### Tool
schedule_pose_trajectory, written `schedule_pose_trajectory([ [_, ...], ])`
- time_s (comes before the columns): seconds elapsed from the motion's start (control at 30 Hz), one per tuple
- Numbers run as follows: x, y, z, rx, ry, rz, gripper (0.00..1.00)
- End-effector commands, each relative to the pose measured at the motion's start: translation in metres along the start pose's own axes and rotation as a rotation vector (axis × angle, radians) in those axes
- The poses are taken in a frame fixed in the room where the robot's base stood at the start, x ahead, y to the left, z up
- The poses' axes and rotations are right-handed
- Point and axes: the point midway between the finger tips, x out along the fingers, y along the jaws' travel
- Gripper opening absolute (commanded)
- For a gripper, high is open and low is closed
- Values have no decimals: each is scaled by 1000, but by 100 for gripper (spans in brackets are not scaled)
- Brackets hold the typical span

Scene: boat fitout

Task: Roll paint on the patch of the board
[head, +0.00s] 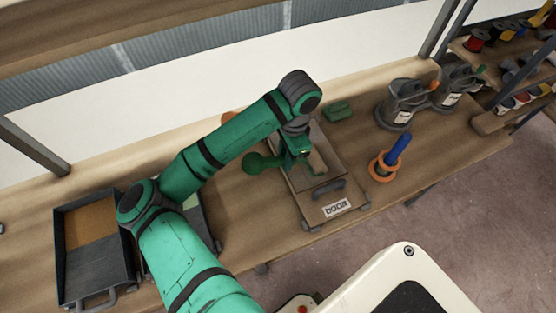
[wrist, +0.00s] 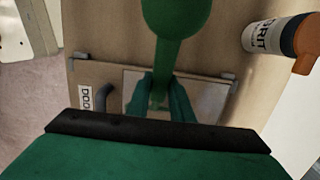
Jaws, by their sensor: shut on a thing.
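The board (head: 327,207) is a brown door panel marked "DOOR", lying flat on the bench with grey clips at its corners. It also shows in the wrist view (wrist: 115,75). A paler rectangular patch (wrist: 205,92) lies on it, partly hidden by my fingers. My gripper (head: 300,158) is over the board, shut on a green tool (head: 256,163). In the wrist view my fingers (wrist: 163,100) close around the tool's narrow part, and its rounded end (wrist: 177,18) points away from me. I cannot tell whether the tool touches the board.
A dark tray (head: 90,268) stands at the left; another beside it is partly behind my arm. A blue cylinder (head: 398,148) stands in an orange ring right of the board. A green block (head: 337,111) and grey machines (head: 403,102) are further back. A GRIT bottle (wrist: 263,36) stands near the board.

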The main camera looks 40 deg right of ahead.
Motion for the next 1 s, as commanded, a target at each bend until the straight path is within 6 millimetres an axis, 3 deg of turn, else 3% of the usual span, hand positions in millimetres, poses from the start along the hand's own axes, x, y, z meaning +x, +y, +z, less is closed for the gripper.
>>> schedule_pose_trajectory([
  [0.2, -1, -1, -15, -2, 0, 0, 0],
  [0.53, 0, -1, -17, -2, -1, 0, 0],
  [1.0, -7, 0, -59, -4, -1, 0, 0],
])
